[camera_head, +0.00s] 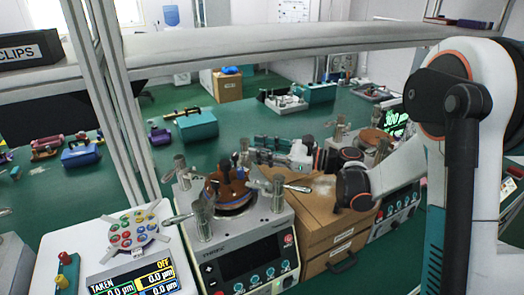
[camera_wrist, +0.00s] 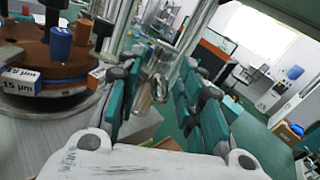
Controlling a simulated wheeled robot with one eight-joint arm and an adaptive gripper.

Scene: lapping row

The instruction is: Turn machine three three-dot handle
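The lapping machine in the middle (camera_head: 240,245) has a brown round plate and several metal handles, with posts and levers around it. The number and dot marks on the handles are too small to read. My gripper (camera_head: 262,150) reaches in from the right, behind this machine's plate. In the wrist view my gripper (camera_wrist: 163,98) is open, its teal-and-dark finger pads apart. A shiny metal handle (camera_wrist: 158,75) shows in the gap between the fingers; I cannot tell if they touch it. The brown plate (camera_wrist: 50,70) with blocks on it is at the left there.
A second lapping machine (camera_head: 398,212) stands to the right, past wooden drawers (camera_head: 325,225). A metal rail (camera_head: 270,40) crosses above, with uprights at the left. The green bench behind holds scattered tools.

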